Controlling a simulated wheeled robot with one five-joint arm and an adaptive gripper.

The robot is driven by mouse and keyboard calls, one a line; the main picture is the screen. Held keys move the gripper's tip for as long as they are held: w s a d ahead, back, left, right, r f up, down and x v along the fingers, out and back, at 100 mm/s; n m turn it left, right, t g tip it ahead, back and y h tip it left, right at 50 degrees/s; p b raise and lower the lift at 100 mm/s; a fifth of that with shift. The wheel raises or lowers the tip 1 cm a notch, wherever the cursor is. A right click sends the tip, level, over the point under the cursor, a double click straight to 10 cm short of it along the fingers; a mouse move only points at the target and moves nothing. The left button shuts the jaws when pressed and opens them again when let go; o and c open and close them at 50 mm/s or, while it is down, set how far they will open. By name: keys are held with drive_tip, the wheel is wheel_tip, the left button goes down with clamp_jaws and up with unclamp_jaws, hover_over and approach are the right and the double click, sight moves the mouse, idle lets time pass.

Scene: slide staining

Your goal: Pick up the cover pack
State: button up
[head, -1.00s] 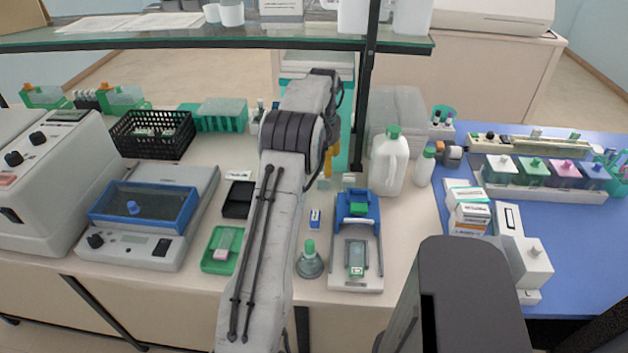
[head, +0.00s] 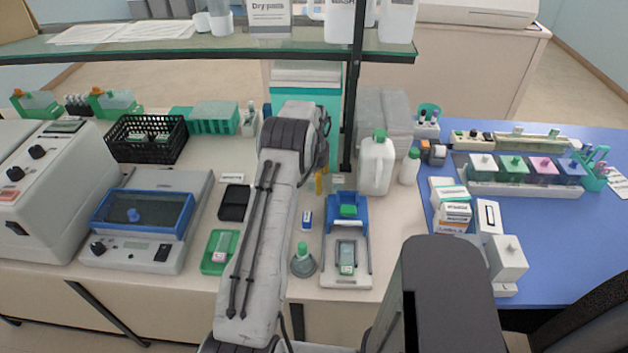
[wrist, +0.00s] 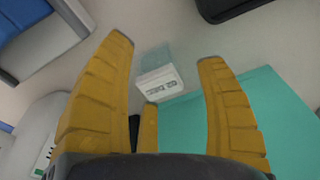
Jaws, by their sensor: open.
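A small clear pack with a white, dark-marked label (wrist: 160,82) lies on the bench between my finger tips in the wrist view; it looks like the cover pack. In the head view it seems to be the small pale item (head: 338,180) just right of my fingers. My gripper (wrist: 165,50) is open, with its yellow fingers on either side of the pack in the picture. I cannot tell the remaining height above it. In the head view my arm hides most of the gripper (head: 320,187).
A blue-and-white slide device (head: 347,270), a green-capped flask (head: 303,262) and a small blue box (head: 306,218) stand in front. A white jug (head: 376,165) stands right, a black tray (head: 235,203) left. A glass shelf (head: 180,45) hangs over the back.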

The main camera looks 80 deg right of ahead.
drive_tip(key=shift+c, duration=0.3)
drive_tip(key=c, duration=1.3)
drive_tip(key=shift+o, duration=0.2)
drive_tip(key=shift+b, duration=0.6)
clamp_jaws()
drive_tip(key=shift+a+r+b, duration=0.15)
drive_tip(key=shift+b, duration=1.1)
